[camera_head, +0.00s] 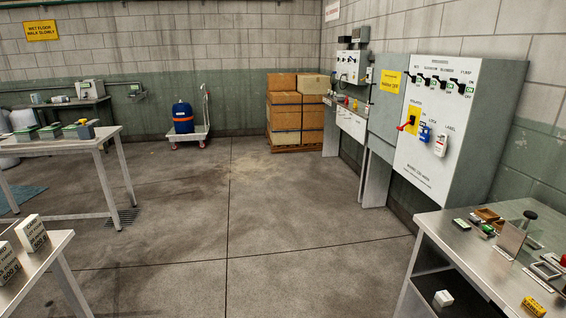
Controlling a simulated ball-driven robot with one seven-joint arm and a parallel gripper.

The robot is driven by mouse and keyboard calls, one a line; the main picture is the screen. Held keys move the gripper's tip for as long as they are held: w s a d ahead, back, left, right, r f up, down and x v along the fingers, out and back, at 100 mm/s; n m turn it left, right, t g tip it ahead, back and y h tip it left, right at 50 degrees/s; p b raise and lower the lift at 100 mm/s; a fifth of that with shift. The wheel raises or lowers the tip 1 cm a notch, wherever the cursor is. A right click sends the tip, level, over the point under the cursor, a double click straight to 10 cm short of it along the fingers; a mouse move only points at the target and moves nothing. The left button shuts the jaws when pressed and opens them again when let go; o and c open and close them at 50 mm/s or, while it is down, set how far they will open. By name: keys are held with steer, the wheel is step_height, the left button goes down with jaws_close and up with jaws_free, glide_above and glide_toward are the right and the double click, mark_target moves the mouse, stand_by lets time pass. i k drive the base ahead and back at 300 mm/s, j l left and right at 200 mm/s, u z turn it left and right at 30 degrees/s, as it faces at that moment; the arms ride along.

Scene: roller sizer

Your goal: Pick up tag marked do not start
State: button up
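No tag that I can read as "do not start" shows in the head view. A small yellow piece with dark marks (534,305) lies on the right metal table (480,268), near the bottom edge; its wording is too small to read. My gripper is not in view.
Small boxes and metal holders (515,238) crowd the right table; a white block (443,298) sits on its lower shelf. White cartons (31,233) stand on a table at lower left. Stacked brown boxes (296,110) and a trolley (190,135) stand at the back. The middle floor is clear.

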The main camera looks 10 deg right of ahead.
mark_target(441, 146)
steer(key=i, duration=1.9)
steer(key=i+l+z, duration=0.1)
steer(key=i+z, duration=0.3)
steer(key=i, duration=0.2)
steer(key=i+j+z, duration=0.1)
steer(key=i+z, duration=0.35)
steer(key=i, duration=0.15)
steer(key=i+j+z, duration=0.4)
steer(key=i, duration=0.15)
